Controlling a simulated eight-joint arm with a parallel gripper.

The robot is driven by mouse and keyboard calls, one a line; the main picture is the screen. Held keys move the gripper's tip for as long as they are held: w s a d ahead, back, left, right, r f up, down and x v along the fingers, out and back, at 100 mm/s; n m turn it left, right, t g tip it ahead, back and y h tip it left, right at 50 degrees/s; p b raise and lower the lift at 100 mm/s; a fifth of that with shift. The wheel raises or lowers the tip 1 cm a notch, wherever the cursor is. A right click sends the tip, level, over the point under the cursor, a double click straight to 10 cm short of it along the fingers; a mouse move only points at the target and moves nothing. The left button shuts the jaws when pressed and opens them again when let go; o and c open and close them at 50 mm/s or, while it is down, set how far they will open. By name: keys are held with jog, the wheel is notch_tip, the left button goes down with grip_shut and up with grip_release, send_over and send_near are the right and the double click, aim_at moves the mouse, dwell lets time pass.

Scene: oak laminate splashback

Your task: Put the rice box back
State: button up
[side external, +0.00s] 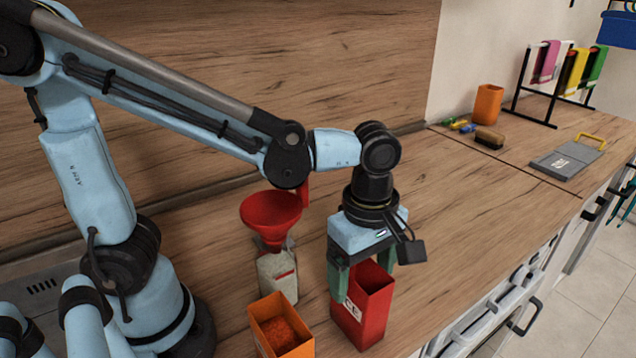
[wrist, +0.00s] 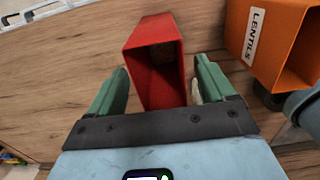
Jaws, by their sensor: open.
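The red rice box (side external: 374,306), its label partly hidden with "CE" showing, stands upright on the wooden counter. In the wrist view the red box (wrist: 157,65) shows its open top, and the inside looks empty. My gripper (side external: 362,275) points down over the box with its green fingers apart. In the wrist view the fingers of my gripper (wrist: 162,72) lie on either side of the box, with a gap visible at the left finger. The far finger is partly hidden in the side view.
An orange lentils box (side external: 262,328) stands close by, lower left. An orange cup (side external: 488,101), brush (side external: 489,138) and grey dustpan (side external: 567,160) are far right. The middle right counter is clear.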

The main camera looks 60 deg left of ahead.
notch_tip(320, 180, up, 10)
jog(key=shift+r, duration=0.1)
dwell(0.4)
notch_tip(320, 180, down, 12)
jog(key=shift+f, duration=0.2)
dwell(0.9)
jog(key=shift+r, duration=0.15)
